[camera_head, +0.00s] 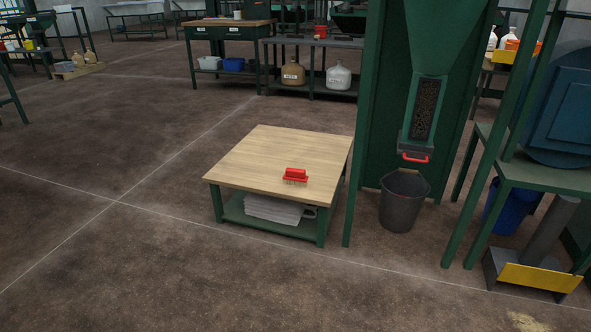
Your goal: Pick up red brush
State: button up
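The red brush (295,175) lies on the low wooden-topped table (262,152), near its front right corner. Its red grip faces up and pale bristles show below its front edge. Nothing touches it except the table top. My gripper is not in view.
A green frame with a hopper (425,100) and red handle (416,158) stands right of the table. A dark bucket (403,200) sits on the floor below it. A yellow-edged metal piece (540,278) lies at lower right. The floor in front and left is clear.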

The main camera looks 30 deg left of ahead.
aim_at(294, 176)
jog(key=u, duration=0.55)
jog(key=i, duration=0.9)
jog(key=u, duration=0.85)
jog(key=i, duration=1.3)
jog(key=z, duration=0.2)
